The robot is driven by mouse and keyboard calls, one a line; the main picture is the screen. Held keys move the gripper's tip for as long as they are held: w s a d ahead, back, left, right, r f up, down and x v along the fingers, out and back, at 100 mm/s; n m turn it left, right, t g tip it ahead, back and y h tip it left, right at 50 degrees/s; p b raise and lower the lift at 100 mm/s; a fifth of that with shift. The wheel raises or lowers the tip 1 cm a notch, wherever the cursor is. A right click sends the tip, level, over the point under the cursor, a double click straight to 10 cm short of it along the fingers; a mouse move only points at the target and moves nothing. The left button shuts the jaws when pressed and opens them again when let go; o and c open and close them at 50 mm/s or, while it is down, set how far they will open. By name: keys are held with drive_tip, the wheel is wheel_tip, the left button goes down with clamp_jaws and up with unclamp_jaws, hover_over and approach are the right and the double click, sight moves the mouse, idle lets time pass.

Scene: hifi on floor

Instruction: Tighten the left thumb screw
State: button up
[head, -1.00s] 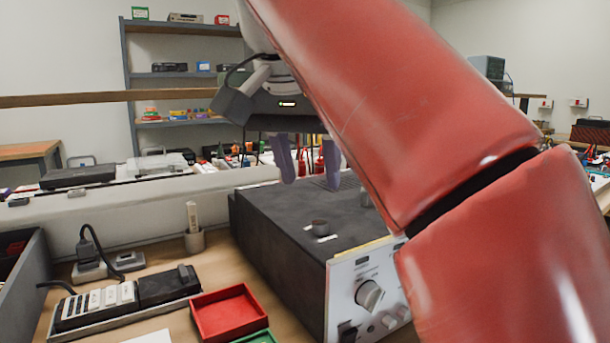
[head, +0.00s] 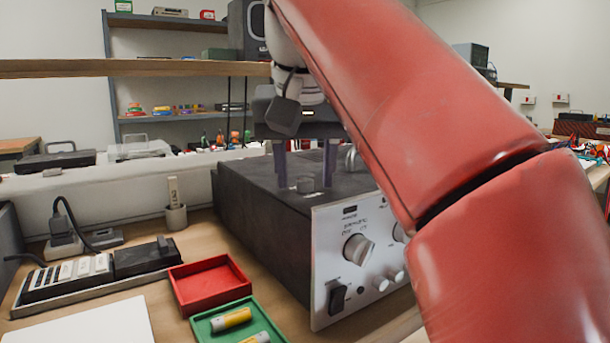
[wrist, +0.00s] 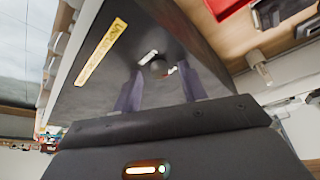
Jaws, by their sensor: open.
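A grey instrument box (head: 255,225) with a dark top and pale front panel stands on the bench. A short dark thumb screw (head: 305,184) stands upright on its top, at the left. My gripper (head: 305,178) points down, open and empty, with one finger on each side of the screw in the picture. The wrist view also shows the fingers (wrist: 160,76) flanking it; contact is not visible.
A red tray (head: 207,284) and a green tray (head: 203,330) holding batteries stand left of the box. A power strip (head: 70,280), a pen cup (head: 175,216) and white paper (head: 90,325) lie farther left. A metal handle (head: 350,158) is close behind my right finger.

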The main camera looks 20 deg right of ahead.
clamp_jaws()
idle(0.4)
drive_tip(key=m+p, duration=0.2)
drive_tip(key=m+g+h+p, duration=0.1)
drive_tip(key=m, duration=0.1)
drive_tip(key=shift+w+a+r+h+p, duration=0.1)
drive_tip(key=shift+a+r+h+p, duration=0.1)
drive_tip(key=shift+h+p, duration=0.15)
drive_tip(key=shift+w+a+f+m+g+h+p, duration=0.1)
drive_tip(key=shift+m+g+h+p, duration=0.25)
drive_tip(key=shift+m+p, duration=0.65)
drive_tip(key=shift+w+f+m+g+h+p, duration=0.15)
drive_tip(key=shift+m+g+p, duration=0.3)
drive_tip(key=shift+m, duration=1.05)
drive_tip(key=shift+s, duration=0.1)
